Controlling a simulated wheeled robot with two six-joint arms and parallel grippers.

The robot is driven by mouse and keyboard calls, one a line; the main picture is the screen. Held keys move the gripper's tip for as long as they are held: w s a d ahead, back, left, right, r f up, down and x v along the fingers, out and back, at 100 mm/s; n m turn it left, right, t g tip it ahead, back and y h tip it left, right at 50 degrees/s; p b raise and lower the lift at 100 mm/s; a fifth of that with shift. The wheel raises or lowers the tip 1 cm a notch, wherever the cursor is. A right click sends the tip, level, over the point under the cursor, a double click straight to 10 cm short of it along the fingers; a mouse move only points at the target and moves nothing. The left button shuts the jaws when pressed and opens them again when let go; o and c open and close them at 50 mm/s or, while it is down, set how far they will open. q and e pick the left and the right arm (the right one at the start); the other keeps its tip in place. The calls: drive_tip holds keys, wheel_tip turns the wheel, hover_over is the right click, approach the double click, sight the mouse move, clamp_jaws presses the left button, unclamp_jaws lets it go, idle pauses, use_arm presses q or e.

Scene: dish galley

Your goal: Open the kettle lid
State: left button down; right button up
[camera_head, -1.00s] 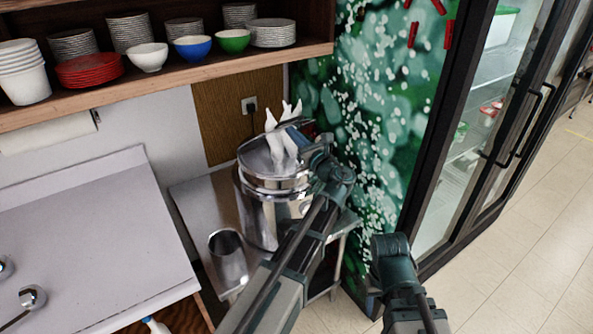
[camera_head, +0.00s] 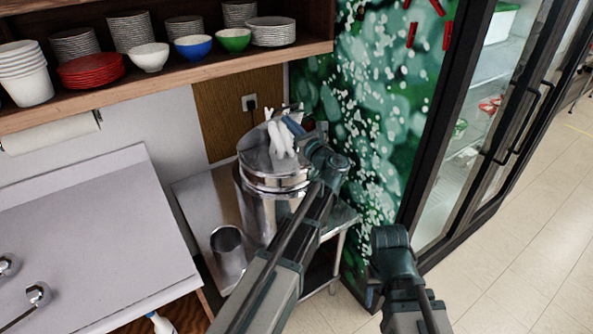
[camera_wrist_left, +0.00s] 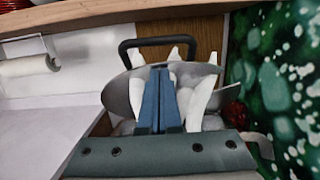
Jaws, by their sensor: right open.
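The kettle is a large shiny steel pot (camera_head: 262,212) on a steel side table. Its steel lid (camera_head: 253,158) is on top, and a dark bar handle shows above the lid in the left wrist view (camera_wrist_left: 160,42). There the lid (camera_wrist_left: 115,96) looks tilted.
A shelf (camera_head: 200,78) with bowls and plates hangs above. A patterned green wall (camera_head: 385,110) and a glass-door fridge (camera_head: 470,150) are at the right. Open floor lies at lower right.

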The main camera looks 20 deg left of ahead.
use_arm(q)
drive_tip(key=shift+w+a+r, duration=0.15)
drive_tip(key=shift+w+a+r+p, duration=0.65)
drive_tip(key=shift+a+r+p, duration=0.1)
drive_tip(key=shift+a, duration=0.1)
drive_tip(key=shift+w+a+r+p, duration=0.45)
drive_tip(key=shift+w+a, duration=0.1)
drive_tip(key=shift+a, duration=0.05)
drive_tip(key=shift+w+a+r, duration=0.1)
drive_tip(key=shift+w+a, duration=0.1)
drive_tip(key=shift+a, duration=0.15)
drive_tip(key=shift+r, duration=0.1)
drive_tip(key=shift+p+x, duration=0.55)
drive_tip(key=shift+x, duration=0.6)
drive_tip(key=shift+r, duration=0.15)
drive_tip(key=shift+w+a, duration=0.15)
